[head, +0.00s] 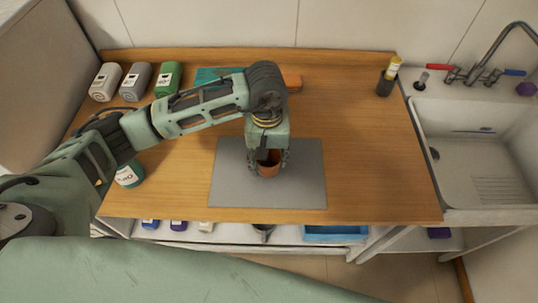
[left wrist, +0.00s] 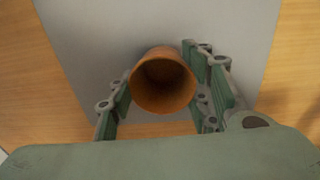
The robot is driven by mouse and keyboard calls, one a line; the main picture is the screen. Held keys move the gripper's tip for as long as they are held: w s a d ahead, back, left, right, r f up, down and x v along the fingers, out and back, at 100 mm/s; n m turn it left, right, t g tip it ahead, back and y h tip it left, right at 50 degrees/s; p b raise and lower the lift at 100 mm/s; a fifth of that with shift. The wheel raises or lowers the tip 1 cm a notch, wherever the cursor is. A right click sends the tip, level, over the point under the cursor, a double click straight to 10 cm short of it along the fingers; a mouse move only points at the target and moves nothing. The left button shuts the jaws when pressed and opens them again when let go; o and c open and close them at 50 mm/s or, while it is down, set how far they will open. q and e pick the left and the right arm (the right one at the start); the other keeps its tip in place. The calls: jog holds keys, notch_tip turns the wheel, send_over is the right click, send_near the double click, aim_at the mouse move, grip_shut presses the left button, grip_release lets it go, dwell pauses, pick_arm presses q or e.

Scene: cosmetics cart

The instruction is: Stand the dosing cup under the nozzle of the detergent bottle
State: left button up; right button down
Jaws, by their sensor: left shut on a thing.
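An orange-brown cup (head: 268,170), which I take as the dosing cup, is upright at the grey mat (head: 310,192). My left gripper (head: 269,158) comes down from above and is shut on it, one finger on each side. In the left wrist view the cup (left wrist: 162,82) shows its open, empty-looking mouth between the fingers (left wrist: 165,95). I cannot tell whether its base touches the mat. No nozzle shows clearly, so I cannot tell which bottle is the detergent bottle. A teal-and-white labelled container (head: 129,174) is partly hidden by my left arm. My right gripper is not in view.
Light grey (head: 105,82), dark grey (head: 135,82) and green (head: 166,78) bottles stand at the back left. A teal item (head: 215,75) and an orange block (head: 293,80) are behind my arm. A dark holder (head: 385,84) and a sink (head: 475,150) are right. The wooden top's right side is clear.

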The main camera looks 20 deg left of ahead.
pick_arm(q)
jog(key=shift+f, duration=0.1)
jog(key=shift+f+b, duration=0.1)
jog(key=shift+b, duration=0.2)
jog(key=o, duration=1)
